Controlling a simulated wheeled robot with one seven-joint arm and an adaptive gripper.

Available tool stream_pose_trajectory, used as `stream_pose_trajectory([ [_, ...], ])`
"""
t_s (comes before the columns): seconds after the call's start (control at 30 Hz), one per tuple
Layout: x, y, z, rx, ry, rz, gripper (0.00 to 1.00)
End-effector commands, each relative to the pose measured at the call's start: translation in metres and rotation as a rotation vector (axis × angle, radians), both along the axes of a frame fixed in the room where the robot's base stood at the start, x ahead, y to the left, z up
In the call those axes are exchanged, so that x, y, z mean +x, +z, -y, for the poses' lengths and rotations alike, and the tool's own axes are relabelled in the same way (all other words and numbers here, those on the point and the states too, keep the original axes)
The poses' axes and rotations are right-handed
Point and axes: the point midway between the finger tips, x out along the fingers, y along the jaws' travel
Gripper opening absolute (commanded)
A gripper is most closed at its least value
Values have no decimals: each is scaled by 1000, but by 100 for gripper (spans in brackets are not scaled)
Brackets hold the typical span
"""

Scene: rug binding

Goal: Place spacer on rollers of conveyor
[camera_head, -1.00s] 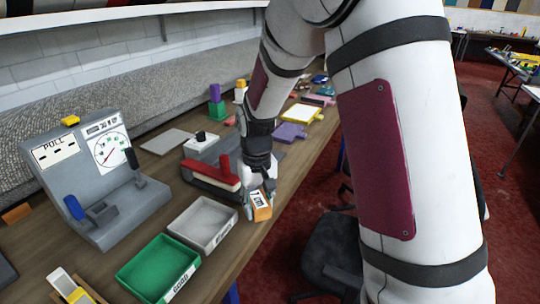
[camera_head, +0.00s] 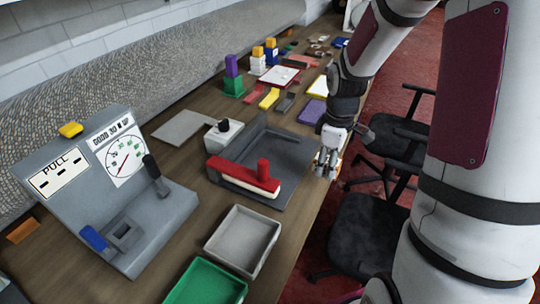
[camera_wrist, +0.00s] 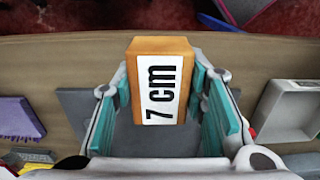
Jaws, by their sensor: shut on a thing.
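The spacer is an orange block with a white "7 cm" label (camera_wrist: 160,85), seen large in the wrist view. My gripper (camera_wrist: 160,70) is shut on it, with teal pads on its two sides. In the head view, my gripper (camera_head: 328,165) hangs at the bench's front edge, just right of a dark grey tray-like unit (camera_head: 292,155); the block is mostly hidden there. The unit has a red bar (camera_head: 240,174) along its near side. I cannot make out rollers on it, nor tell whether it is the conveyor.
A light grey bin (camera_head: 268,212) and a green bin (camera_head: 205,285) stand nearer. A grey gauge console (camera_head: 165,215) is at left. A purple block (camera_head: 312,112) and coloured pieces lie farther along the bench. Black chairs (camera_head: 365,235) stand beyond the front edge.

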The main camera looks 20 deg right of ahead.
Motion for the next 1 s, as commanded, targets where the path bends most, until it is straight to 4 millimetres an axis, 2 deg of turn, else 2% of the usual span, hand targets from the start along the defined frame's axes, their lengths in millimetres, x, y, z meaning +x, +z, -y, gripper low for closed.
stream_pose_trajectory([
  [0.3,51,-8,-59,0,7,0,11],
  [0.5,78,-11,-89,-1,2,-1,11],
  [0.83,99,-14,-113,0,2,0,11],
  [1.0,96,-41,-111,0,-2,-4,11],
])
